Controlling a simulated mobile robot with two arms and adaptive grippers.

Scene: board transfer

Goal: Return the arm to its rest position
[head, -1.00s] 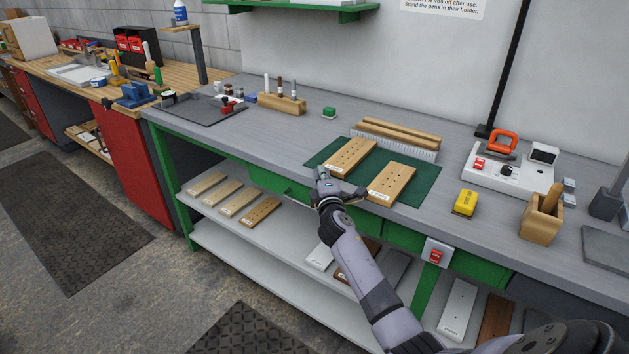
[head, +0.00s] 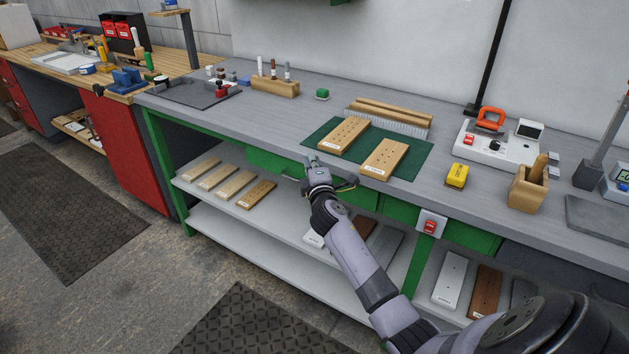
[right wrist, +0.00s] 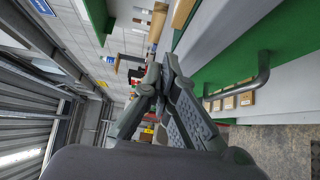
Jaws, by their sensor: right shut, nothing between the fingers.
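My right gripper (head: 313,163) is in front of the bench's front edge, just left of and below the green mat (head: 416,169). In the right wrist view its fingers (right wrist: 157,75) meet at the tips with nothing between them. A green drawer front with a dark handle (right wrist: 262,75) is close beside it in that view. Two light wooden boards with holes lie on the mat, a left board (head: 345,135) and a right board (head: 384,158). The gripper touches neither board in the head view. My left gripper does not show.
The grey bench (head: 285,115) carries a brush (head: 390,117), a yellow block (head: 457,175), a soldering unit (head: 497,149), a wooden pen holder (head: 275,86) and a wooden cup (head: 528,188). Several boards lie on the shelf (head: 260,225) below. Open floor lies at the front left.

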